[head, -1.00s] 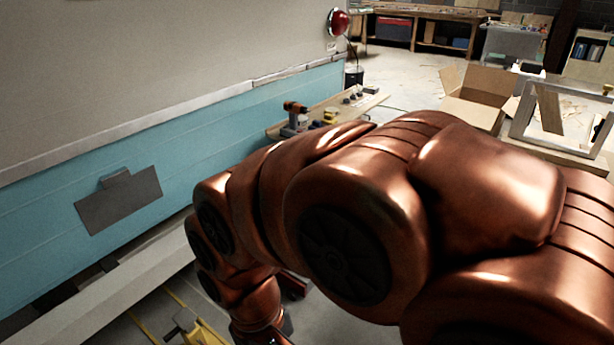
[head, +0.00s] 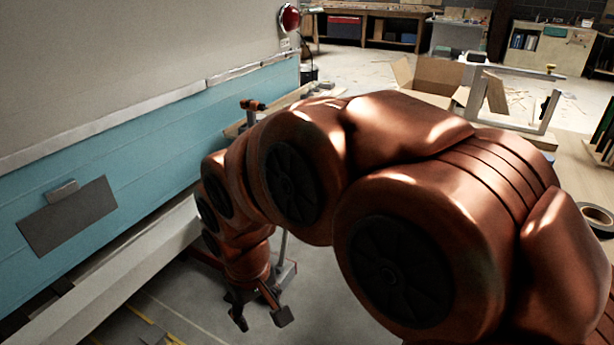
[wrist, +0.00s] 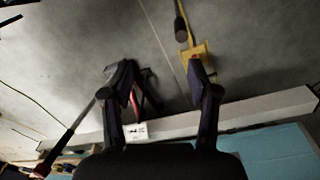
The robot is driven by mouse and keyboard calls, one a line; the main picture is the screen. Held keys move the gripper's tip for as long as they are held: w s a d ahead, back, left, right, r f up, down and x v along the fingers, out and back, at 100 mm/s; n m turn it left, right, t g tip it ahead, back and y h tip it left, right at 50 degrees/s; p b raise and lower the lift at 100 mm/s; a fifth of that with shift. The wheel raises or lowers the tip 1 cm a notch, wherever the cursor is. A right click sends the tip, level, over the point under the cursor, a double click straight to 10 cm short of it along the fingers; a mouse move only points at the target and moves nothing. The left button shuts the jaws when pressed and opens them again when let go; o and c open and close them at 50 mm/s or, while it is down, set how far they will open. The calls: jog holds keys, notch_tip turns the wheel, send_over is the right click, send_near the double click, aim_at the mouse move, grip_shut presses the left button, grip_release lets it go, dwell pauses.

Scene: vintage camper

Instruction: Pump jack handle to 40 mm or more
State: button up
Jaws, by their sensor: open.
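My gripper (head: 262,318) hangs low over the floor beside the camper, open and empty. In the wrist view its two fingers are spread apart, with bare floor between the tips (wrist: 161,72). A long thin rod, apparently the jack handle (wrist: 84,120), slants from the lower left up to behind the left finger, its lower end dark red. Red parts, probably of the jack (wrist: 136,104), show just inside the left finger, partly hidden by it. In the head view a grey upright rod (head: 283,248) stands behind my gripper. I see no contact with it.
The blue and white camper (head: 150,150) runs along the left, with a pale sill (head: 110,280) at its lower edge. A yellow piece (wrist: 196,50) with a dark cylinder lies beyond the right finger. An open cardboard box (head: 430,75) stands at the back.

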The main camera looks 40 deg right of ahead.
jog(key=w+d+f+m+t+h+b, duration=0.1)
jog(key=w+d+f+t+b, duration=0.2)
jog(key=w+d, duration=0.5)
jog(key=w+d+f+m+t+h+b, duration=0.1)
jog(key=w+d+f+t+b, duration=0.2)
jog(key=w+d, duration=0.5)
jog(key=w+d+f+m+t+b, duration=0.1)
jog(key=w+d+t+b, duration=0.3)
jog(key=w, duration=0.7)
jog(key=w+d+t+h+b, duration=0.1)
jog(key=d+t+b, duration=0.15)
jog(key=d, duration=0.55)
jog(key=w+d+m+t+h+b, duration=0.15)
jog(key=d+b, duration=0.25)
jog(key=d, duration=0.4)
jog(key=w+d+t+h+b, duration=0.1)
jog(key=w+d+t+b, duration=0.15)
jog(key=d, duration=0.55)
jog(key=shift+d+f+b+x, duration=0.15)
jog(key=shift+b+x, duration=0.25)
jog(key=shift+x, duration=0.7)
jog(key=shift+f+b+x, duration=0.15)
jog(key=shift+b+x, duration=0.25)
jog(key=shift+x, duration=0.65)
jog(key=shift+d+f+b+x, duration=0.15)
jog(key=shift+b+x, duration=0.25)
jog(key=shift+x, duration=0.7)
jog(key=shift+w+r, duration=0.1)
jog(key=shift+w, duration=0.15)
grip_shut()
